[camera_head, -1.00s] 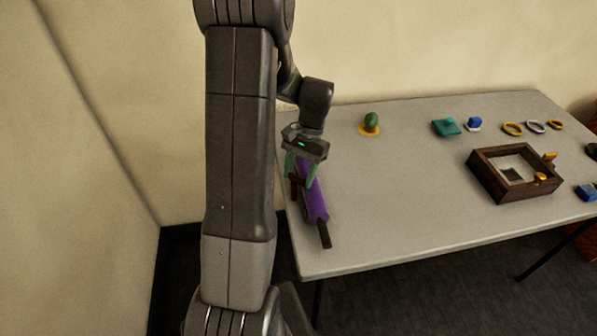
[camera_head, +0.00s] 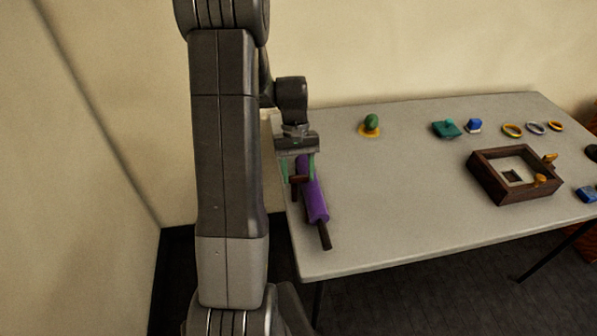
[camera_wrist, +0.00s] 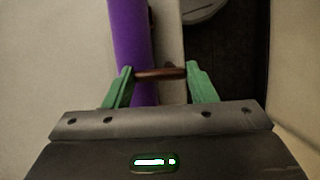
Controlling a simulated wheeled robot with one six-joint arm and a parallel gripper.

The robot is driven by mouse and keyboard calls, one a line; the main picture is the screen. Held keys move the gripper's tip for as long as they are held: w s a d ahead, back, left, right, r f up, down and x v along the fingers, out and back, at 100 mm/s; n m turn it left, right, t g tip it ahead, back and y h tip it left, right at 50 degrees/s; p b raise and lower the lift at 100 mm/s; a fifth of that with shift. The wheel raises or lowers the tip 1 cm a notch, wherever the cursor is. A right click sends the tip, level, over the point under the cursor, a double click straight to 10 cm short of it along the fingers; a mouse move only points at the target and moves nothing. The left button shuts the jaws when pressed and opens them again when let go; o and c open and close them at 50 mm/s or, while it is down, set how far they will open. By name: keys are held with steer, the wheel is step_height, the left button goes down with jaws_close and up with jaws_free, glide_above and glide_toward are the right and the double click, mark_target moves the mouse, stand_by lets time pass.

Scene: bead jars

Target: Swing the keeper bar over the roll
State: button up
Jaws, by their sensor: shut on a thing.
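The purple roll (camera_head: 315,203) lies near the table's left end, on a dark brown holder (camera_head: 325,237) whose front end shows. It also shows in the wrist view (camera_wrist: 127,35). A short brown bar, the keeper bar (camera_wrist: 160,73), spans between my green fingertips, crossways to the roll; its left part overlaps the roll's right side in that view. My gripper (camera_head: 299,180) is shut on the keeper bar by its ends, at the roll's far part. In the wrist view my gripper (camera_wrist: 160,74) has its left finger over the roll and its right finger beyond the table edge. Whether the bar touches the roll I cannot tell.
A dark wooden frame box (camera_head: 487,187) with orange knobs stands to the right. A green piece on a yellow base (camera_head: 370,125), a teal block (camera_head: 446,129), a blue block (camera_head: 474,125) and several rings (camera_head: 513,130) lie toward the back. The table's middle is clear.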

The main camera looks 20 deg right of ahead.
steer(key=shift+n, duration=0.3)
steer(key=o, duration=1)
steer(key=v, duration=1.4)
steer(key=shift+a, duration=0.1)
steer(key=shift+f, duration=0.1)
steer(key=x, duration=1.4)
